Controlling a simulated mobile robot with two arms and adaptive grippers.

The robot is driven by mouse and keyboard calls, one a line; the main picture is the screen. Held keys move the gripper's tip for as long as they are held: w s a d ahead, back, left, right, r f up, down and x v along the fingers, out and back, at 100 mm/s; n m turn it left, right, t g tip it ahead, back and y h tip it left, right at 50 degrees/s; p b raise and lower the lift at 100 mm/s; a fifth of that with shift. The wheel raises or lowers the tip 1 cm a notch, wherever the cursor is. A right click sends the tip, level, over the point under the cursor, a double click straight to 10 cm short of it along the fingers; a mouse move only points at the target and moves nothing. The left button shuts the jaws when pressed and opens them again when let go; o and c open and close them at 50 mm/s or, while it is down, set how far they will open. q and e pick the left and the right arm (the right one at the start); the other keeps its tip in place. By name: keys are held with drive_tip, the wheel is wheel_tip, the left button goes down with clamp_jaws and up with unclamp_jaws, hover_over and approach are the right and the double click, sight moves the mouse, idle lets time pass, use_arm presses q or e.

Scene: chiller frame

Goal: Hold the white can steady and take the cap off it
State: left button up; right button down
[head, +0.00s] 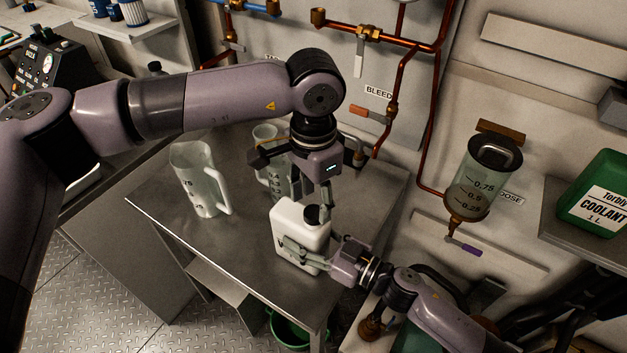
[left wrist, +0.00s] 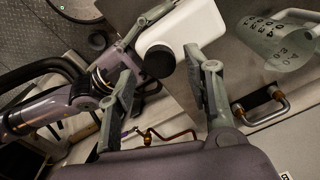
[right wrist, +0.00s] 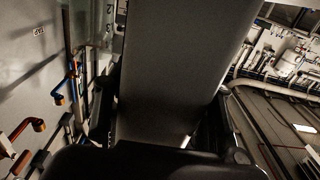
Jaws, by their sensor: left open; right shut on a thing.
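The white can (head: 292,226) stands on the metal table, and its black cap (head: 312,215) is on its top. My right gripper (head: 308,252) is shut on the can's body from the lower right. In the right wrist view the can's shaded side (right wrist: 175,75) fills the space between the fingers. My left gripper (head: 316,196) is open above the can, pointing down. In the left wrist view the cap (left wrist: 159,61) lies between and beyond the open fingertips. I cannot tell from the views whether a finger touches it.
A clear jug (head: 200,178) stands left of the can on the table (head: 160,205). Further measuring vessels (head: 265,140) stand behind my left gripper. Copper pipes (head: 398,95) and a dosing cylinder (head: 478,178) are on the wall. A green coolant container (head: 590,180) stands at right.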

sight(311, 212)
use_arm(q)
drive_tip(key=shift+f, duration=1.35)
drive_tip(key=shift+c, duration=0.2)
